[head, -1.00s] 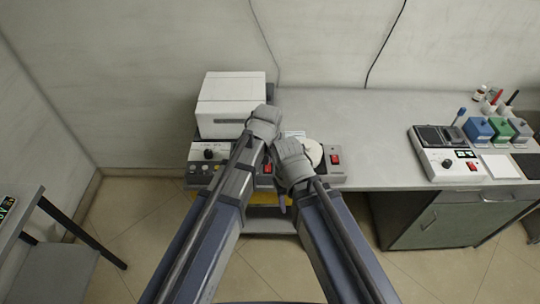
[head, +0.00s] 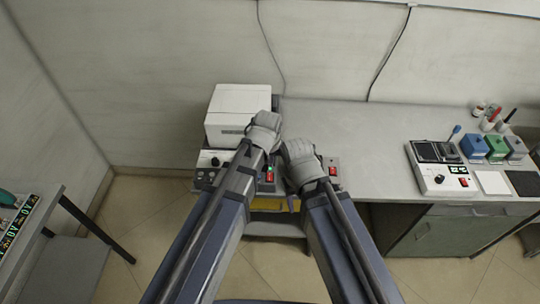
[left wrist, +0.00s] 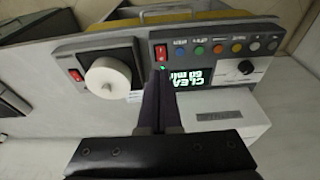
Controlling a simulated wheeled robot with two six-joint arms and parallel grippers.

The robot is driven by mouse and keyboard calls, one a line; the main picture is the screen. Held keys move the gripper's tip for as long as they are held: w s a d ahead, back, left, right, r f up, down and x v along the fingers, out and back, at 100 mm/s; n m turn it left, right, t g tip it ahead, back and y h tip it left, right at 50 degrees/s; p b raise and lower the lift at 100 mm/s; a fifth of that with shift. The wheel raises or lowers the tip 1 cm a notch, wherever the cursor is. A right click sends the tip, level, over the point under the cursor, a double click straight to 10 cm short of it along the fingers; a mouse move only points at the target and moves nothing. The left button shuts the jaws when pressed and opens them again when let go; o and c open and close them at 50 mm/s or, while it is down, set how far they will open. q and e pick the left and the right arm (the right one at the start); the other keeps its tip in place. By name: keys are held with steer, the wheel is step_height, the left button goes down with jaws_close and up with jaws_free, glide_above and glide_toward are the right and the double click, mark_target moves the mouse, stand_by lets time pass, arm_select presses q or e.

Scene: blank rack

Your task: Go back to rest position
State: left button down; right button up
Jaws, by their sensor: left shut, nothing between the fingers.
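My left gripper (left wrist: 157,110) shows in the left wrist view, its dark fingers together with nothing between them. Its tips are by a red switch (left wrist: 161,52) with a small lit green light beside it, on a grey control panel; whether they touch cannot be told. In the head view my left arm's wrist (head: 262,130) is in front of the white box, and my right arm's wrist (head: 300,160) is close beside it to the right. The fingers of both grippers are hidden there behind the wrists.
A table (head: 40,215) is at left.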

arm_select(q)
steer(key=s+a+f+m+g+b, duration=0.1)
steer(key=s+m, duration=0.1)
steer(key=s, duration=0.5)
steer(key=s+a+f+m+g+y+b, duration=0.1)
steer(key=s+f+g, duration=0.1)
steer(key=s, duration=0.5)
steer(key=shift+s+a+m, duration=0.2)
steer(key=shift+s+m, duration=0.05)
steer(key=shift+m, duration=0.15)
